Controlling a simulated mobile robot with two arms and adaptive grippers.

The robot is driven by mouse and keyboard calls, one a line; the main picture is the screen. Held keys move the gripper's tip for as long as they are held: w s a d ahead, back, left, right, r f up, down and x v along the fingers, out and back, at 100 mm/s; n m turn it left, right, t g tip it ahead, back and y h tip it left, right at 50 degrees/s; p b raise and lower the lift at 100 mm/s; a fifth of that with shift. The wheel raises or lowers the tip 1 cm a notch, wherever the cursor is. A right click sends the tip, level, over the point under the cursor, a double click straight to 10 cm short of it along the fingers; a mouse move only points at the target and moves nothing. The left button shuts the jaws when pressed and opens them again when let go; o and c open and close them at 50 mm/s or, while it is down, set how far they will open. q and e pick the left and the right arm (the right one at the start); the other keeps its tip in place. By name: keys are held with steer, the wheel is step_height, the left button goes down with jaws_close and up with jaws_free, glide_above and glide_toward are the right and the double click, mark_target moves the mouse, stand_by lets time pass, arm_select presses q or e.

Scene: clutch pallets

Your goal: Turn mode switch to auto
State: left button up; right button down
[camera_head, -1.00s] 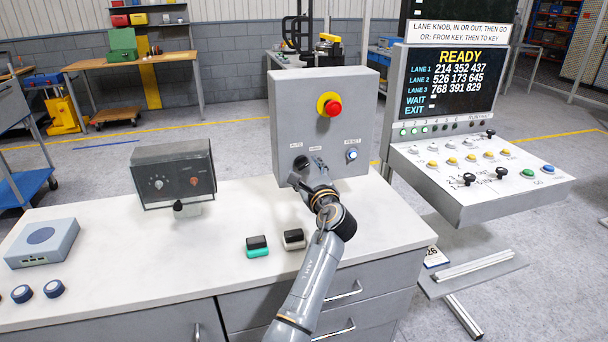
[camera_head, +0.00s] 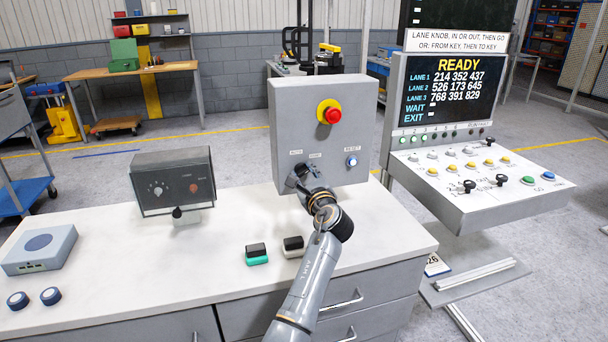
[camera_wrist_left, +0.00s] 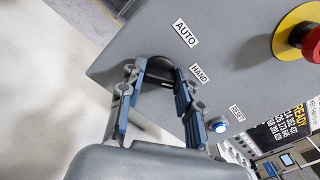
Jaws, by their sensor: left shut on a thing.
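The grey control box (camera_head: 323,110) stands on the bench, with a red emergency button (camera_head: 333,115) on a yellow ring. AUTO and HAND labels sit low on its face; the AUTO label (camera_wrist_left: 186,33) and HAND label (camera_wrist_left: 200,73) read clearly in the left wrist view. My left gripper (camera_head: 299,179) is at the lower left of the face, below these labels. It is shut on the mode switch (camera_wrist_left: 160,62), a dark part between the two fingers, mostly hidden by them. Which way the switch points cannot be told. My right gripper is in neither view.
A blue reset button (camera_head: 351,161) is right of my gripper. A dark box with knobs (camera_head: 173,180) stands to the left on the white bench top. Two small blocks, one green-based (camera_head: 257,254), lie near my forearm. A console with a screen (camera_head: 448,85) stands to the right.

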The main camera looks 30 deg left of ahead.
arm_select(q)
steer(key=shift+r, duration=0.1)
steer(key=n+b, duration=0.1)
steer(key=n, duration=0.2)
steer(key=shift+a+n+b, duration=0.1)
steer(key=shift+n+b, duration=0.2)
steer(key=shift+b, duration=0.1)
steer(key=n+b, duration=0.2)
steer(key=n, duration=0.1)
steer(key=shift+n, duration=0.3)
steer(key=n+b, duration=0.2)
steer(key=n, duration=0.2)
steer(key=shift+s, duration=0.1)
steer(key=shift+r+n+b, duration=0.1)
steer(key=shift+n+b, duration=0.2)
steer(key=shift+b, duration=0.1)
steer(key=shift+r, duration=0.1)
steer(key=o, duration=1.1)
steer(key=shift+o, duration=0.3)
steer(key=shift+a+f, duration=0.15)
steer(key=shift+f, duration=0.25)
